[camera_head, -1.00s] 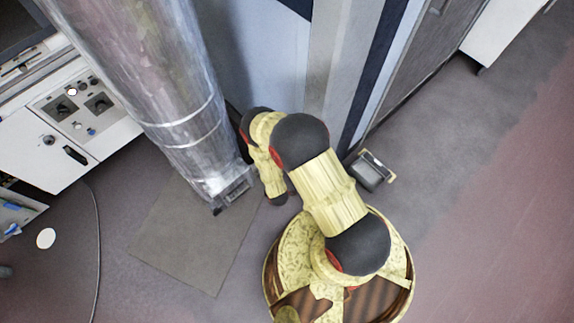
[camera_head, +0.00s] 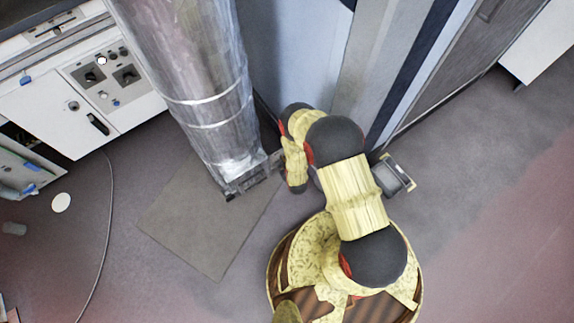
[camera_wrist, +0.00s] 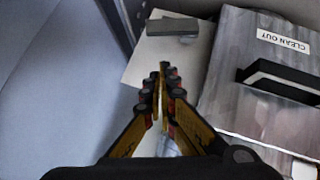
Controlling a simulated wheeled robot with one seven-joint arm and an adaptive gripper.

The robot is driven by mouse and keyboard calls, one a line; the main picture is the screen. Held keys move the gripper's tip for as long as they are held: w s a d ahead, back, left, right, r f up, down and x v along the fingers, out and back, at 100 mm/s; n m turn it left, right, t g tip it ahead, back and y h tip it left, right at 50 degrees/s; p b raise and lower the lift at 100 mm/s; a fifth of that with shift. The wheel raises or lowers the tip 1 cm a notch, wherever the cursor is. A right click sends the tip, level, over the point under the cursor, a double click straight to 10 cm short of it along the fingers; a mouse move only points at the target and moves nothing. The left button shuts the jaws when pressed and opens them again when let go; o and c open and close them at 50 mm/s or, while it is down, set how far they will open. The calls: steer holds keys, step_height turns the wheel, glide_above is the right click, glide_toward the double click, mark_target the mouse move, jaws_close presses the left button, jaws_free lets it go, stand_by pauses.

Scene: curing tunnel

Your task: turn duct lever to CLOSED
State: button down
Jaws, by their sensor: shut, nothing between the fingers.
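The silver duct (camera_head: 205,95) runs down from the top of the head view to a dark-edged foot near the floor. In the wrist view, my gripper (camera_wrist: 163,70) is shut and empty, its fingertips together. Beyond the tips is a pale plate (camera_wrist: 150,58) with a grey bar-like block (camera_wrist: 172,26) on it. I cannot tell whether this block is the duct lever. To the right, a metal panel (camera_wrist: 222,85) bears an upside-down "CLEAN OUT" label (camera_wrist: 283,41) and a black handle (camera_wrist: 285,78). No CLOSED mark is readable. My arm hides the gripper in the head view.
A white control cabinet (camera_head: 45,115) stands at the left, with a cable (camera_head: 108,230) on the floor. A flat mat (camera_head: 205,225) lies below the duct. A grey box with a pale frame (camera_head: 394,175) sits right of my arm. Open floor (camera_head: 490,200) is at the right.

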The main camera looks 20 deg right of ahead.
step_height(320, 180, down, 6)
steer(key=w+d+b, duration=0.1)
steer(key=w+b, duration=0.1)
steer(key=shift+w+d+r+b, duration=0.2)
steer(key=shift+b, duration=0.2)
